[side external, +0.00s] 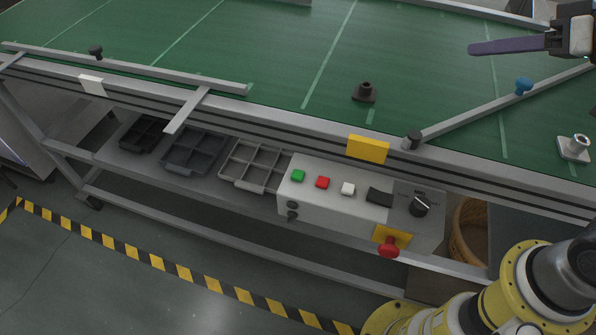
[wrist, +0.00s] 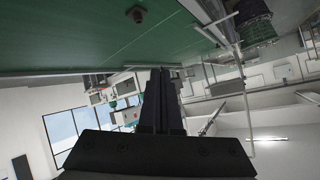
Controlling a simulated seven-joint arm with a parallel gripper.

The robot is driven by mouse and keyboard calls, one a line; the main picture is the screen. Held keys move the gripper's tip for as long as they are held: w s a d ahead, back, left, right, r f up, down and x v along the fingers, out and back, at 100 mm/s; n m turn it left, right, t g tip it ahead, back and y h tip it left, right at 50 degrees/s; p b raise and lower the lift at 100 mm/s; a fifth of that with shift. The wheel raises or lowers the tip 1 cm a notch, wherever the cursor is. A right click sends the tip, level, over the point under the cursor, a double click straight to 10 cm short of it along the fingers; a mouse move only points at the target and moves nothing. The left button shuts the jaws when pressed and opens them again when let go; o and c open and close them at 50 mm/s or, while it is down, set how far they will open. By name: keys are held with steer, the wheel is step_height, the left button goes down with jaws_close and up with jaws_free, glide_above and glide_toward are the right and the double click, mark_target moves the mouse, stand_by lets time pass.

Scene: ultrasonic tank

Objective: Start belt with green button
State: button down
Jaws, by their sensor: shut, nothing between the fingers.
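The green button (side external: 298,175) is on the top of a grey control box (side external: 320,211) fixed at the front of the conveyor, below the belt's edge. A red button (side external: 322,182), a white button (side external: 348,188) and a black dial (side external: 419,206) sit to its right. The green belt (side external: 250,50) carries a dark fitting (side external: 365,93). My gripper (side external: 472,48) is shut and empty, above the belt at the upper right, well away from the green button. Its dark fingers (wrist: 160,72) also show in the wrist view, where the control box cannot be made out.
A red emergency knob (side external: 389,248) on a yellow plate juts from the box front. Empty grey trays (side external: 255,166) stand on the shelf left of the box. A diagonal guide rail (side external: 470,112) crosses the belt, and a metal part (side external: 574,148) lies at far right.

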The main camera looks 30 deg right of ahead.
steer(key=w+a+r+m+t, duration=0.1)
steer(key=w+a, duration=0.1)
steer(key=w, duration=0.2)
steer(key=w+a+r+m, duration=0.1)
steer(key=w+a+m, duration=0.15)
steer(key=w, duration=0.25)
steer(key=g, duration=0.3)
glide_above(302, 178)
step_height(302, 178, down, 19)
steer(key=shift+r, duration=0.1)
steer(key=shift+f, duration=4.4)
